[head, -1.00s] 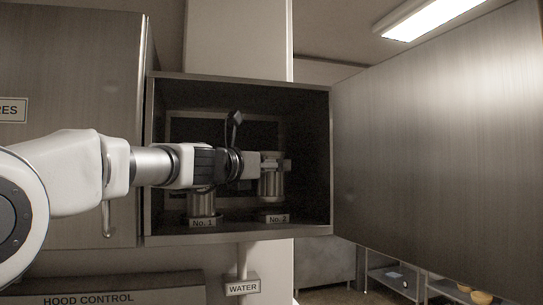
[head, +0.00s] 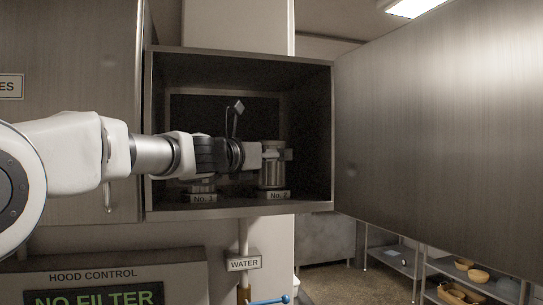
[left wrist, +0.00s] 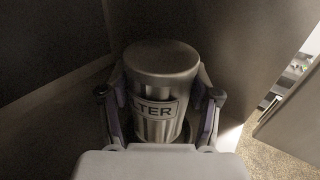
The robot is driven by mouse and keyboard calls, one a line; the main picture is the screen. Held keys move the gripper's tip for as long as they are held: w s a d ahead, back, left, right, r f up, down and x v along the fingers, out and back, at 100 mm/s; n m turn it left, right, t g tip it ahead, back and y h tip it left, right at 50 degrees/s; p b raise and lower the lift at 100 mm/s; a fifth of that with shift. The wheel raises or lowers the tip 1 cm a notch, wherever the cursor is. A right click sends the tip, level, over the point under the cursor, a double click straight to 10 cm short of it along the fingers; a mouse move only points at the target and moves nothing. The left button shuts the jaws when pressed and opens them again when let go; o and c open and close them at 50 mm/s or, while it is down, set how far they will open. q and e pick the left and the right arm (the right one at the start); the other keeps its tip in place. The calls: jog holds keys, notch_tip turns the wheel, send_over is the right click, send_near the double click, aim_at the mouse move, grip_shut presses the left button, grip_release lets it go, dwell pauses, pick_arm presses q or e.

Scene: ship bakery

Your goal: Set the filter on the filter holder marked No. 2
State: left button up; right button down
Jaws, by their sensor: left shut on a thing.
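The filter (head: 272,174) is a ribbed silver cylinder with a smooth cap, inside the open cabinet. My left gripper (head: 283,153) is shut around its upper part. In the left wrist view the filter (left wrist: 162,62) stands between both fingers (left wrist: 160,105), its label partly readable as "TER". The filter's lower end is at or just above the holder marked No. 2 (head: 278,196); I cannot tell whether it is seated. A dark ring shows around its base in the wrist view. The holder marked No. 1 (head: 203,199) is to the left, partly hidden by my arm. My right gripper is out of view.
The cabinet (head: 240,209) has a front lip and side walls close around my arm. Its door (head: 430,150) stands open at the right. A hood control panel (head: 95,277) below reads "NO FILTER". A WATER label (head: 244,264) and blue-handled valve (head: 268,301) are below the cabinet.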

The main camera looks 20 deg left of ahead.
pick_arm(q)
jog(key=shift+s, duration=0.15)
jog(key=shift+f+b, duration=0.45)
jog(key=shift+b, duration=0.15)
dwell(0.4)
jog(key=o, duration=1.1)
